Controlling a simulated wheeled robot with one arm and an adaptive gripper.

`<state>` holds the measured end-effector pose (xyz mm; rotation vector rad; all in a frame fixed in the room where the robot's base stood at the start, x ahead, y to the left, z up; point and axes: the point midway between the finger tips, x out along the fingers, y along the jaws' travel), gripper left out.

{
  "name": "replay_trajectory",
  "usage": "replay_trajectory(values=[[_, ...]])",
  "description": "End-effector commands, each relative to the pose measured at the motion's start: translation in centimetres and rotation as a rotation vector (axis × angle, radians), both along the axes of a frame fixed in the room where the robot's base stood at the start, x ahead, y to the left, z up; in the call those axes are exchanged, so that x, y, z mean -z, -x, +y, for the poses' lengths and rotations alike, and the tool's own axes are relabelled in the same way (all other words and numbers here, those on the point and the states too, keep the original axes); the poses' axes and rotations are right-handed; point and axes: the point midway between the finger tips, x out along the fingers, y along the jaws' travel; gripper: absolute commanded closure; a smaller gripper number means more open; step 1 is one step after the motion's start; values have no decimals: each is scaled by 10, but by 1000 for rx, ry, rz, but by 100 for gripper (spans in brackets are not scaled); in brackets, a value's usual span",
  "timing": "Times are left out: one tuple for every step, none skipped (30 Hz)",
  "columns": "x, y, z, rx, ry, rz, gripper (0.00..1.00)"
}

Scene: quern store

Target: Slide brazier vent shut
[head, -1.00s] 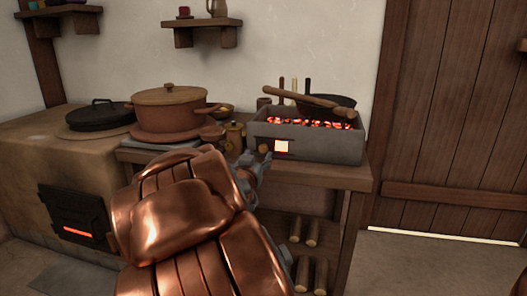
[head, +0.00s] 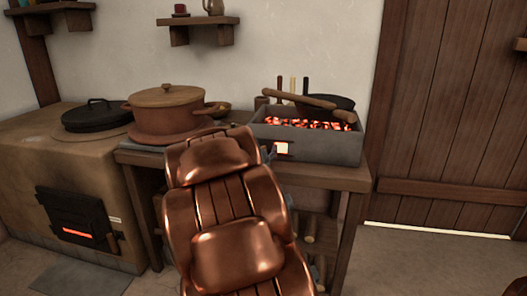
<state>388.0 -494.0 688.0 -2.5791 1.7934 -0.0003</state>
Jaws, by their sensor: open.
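The brazier (head: 335,149) is a grey box of glowing coals on the wooden table. My copper-coloured arm reaches up from the bottom middle. It hides most of my gripper (head: 270,153); only a small grey part shows just left of the vent opening, close to the brazier's front. The gripper is open. Whether it touches the brazier I cannot tell. The vent's slider and any knob are hidden behind my arm and gripper.
A lidded clay pot (head: 168,108) stands on the table left of my arm. A pan (head: 330,102) and a wooden-handled tool lie over the coals. A stove (head: 75,160) with a glowing door stands left.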

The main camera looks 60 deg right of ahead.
Motion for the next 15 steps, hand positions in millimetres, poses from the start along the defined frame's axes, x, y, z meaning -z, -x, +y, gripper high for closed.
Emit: replay_trajectory(values=[[0,0,0,-1,0,0,46],[0,0,1,-1,-1,-2,46],[0,-1,1,-1,1,0,46],[0,-1,1,-1,1,0,48],[0,-1,1,-1,1,0,51],[0,-1,1,-1,0,-1,55],[0,0,0,0,0,0,58],[0,0,0,0,0,0,61],[0,0,0,0,0,0,66],[0,0,0,0,0,0,69],[0,0,0,0,0,0,72],[0,0,0,0,0,0,76],[0,0,0,0,0,0,79],[0,0,0,0,0,0,82],[0,0,0,0,0,0,86]])
